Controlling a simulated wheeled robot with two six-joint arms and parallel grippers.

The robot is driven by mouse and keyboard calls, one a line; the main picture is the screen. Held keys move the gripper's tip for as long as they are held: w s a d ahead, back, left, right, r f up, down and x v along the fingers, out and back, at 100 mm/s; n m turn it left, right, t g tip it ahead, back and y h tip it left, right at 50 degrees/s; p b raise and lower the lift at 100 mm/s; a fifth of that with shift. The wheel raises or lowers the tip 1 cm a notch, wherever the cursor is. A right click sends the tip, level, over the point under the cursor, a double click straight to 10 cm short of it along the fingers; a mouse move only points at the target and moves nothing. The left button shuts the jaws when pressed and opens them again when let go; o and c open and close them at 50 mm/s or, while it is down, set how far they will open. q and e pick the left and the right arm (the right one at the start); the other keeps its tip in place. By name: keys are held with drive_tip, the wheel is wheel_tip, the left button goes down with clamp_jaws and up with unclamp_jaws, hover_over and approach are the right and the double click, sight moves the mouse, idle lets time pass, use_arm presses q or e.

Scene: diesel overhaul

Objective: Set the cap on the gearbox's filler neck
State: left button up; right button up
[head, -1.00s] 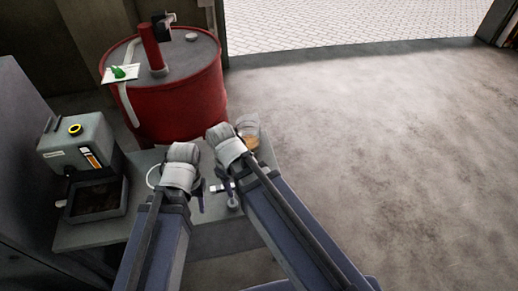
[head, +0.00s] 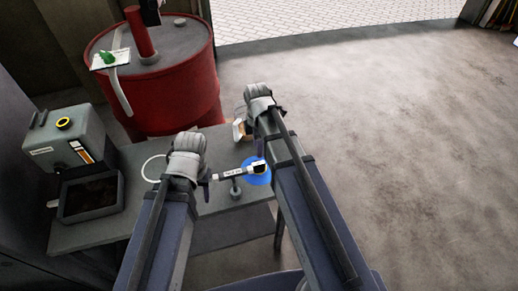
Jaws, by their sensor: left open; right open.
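The gearbox (head: 62,136) is a grey box at the left end of the bench. I cannot surely pick out the cap; a round blue thing (head: 259,179) lies near the bench's right side, partly covered by a white-and-black piece (head: 258,166). My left gripper (head: 205,188) is open over the middle of the bench, right of the gearbox and mostly hidden by its wrist. My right gripper (head: 252,128) is open near the bench's back right, its fingers largely hidden by its own arm.
A dark open tray (head: 119,196) sits before the gearbox. A white ring (head: 147,166) lies left of my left wrist. A small container with brown contents (head: 240,131) is at the back right. A red drum (head: 170,97) stands behind the bench. Open floor lies right.

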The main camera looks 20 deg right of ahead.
sight(259, 164)
drive_tip(key=shift+w+d+f, duration=0.2)
drive_tip(key=shift+f, duration=0.05)
wheel_tip(259, 164, down, 9)
drive_tip(key=b, duration=0.9)
clamp_jaws()
drive_tip(key=shift+s, duration=0.2)
idle(1.4)
